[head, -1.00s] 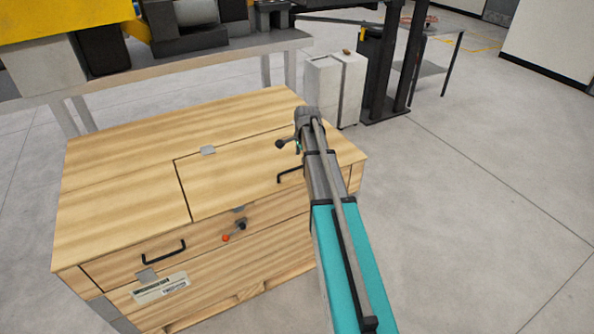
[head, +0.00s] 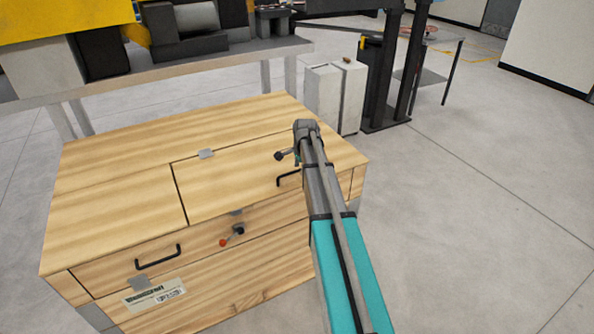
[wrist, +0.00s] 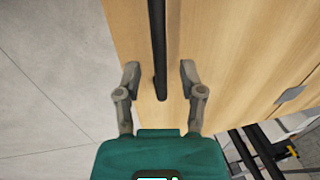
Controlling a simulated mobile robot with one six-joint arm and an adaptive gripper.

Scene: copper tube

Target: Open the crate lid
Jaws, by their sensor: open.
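The wooden crate (head: 110,205) stands on the floor in the head view. Its lid (head: 225,180) is a panel in the right part of the top and lies flat, closed. A black bar handle (head: 288,179) sits at the lid's front right, partly hidden by my arm. In the wrist view the black handle (wrist: 158,50) runs between the two fingers of my gripper (wrist: 160,78). The fingers are open, one on each side of the handle, with gaps showing.
The crate front has a second black handle (head: 158,257), a red-tipped latch (head: 232,236) and a label. A bench with yellow machinery (head: 50,20) stands behind. White boxes (head: 335,97) and a black post stand behind right. Floor at right is clear.

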